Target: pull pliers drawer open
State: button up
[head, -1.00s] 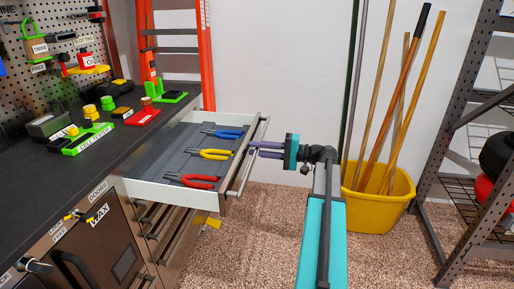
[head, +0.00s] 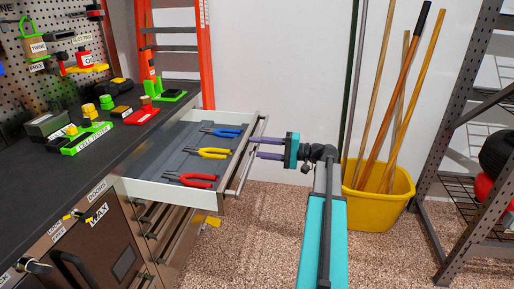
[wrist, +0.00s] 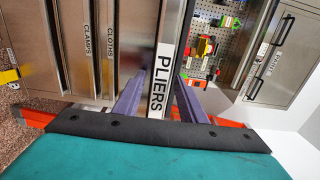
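The pliers drawer (head: 168,193) stands pulled out from the toolchest in the head view. Red pliers (head: 190,180), yellow pliers (head: 208,153) and blue pliers (head: 222,132) lie in it. Its bar handle (head: 242,175) runs along the front. My gripper (head: 256,148) is open, with its purple fingertips close to the handle. In the wrist view my fingers (wrist: 158,95) are spread either side of the PLIERS label (wrist: 161,80). I cannot tell whether either finger touches the handle.
Shut drawers labelled CLAMPS (wrist: 88,40) and CLOTHS (wrist: 110,40) sit beside the pliers drawer in the wrist view. A yellow bucket (head: 378,205) with poles stands right of my arm, before a metal shelf rack (head: 440,140). Carpet in front is clear.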

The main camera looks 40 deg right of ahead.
jog(key=v, duration=1.3)
jog(key=shift+p, duration=0.45)
jog(key=shift+d, duration=0.1)
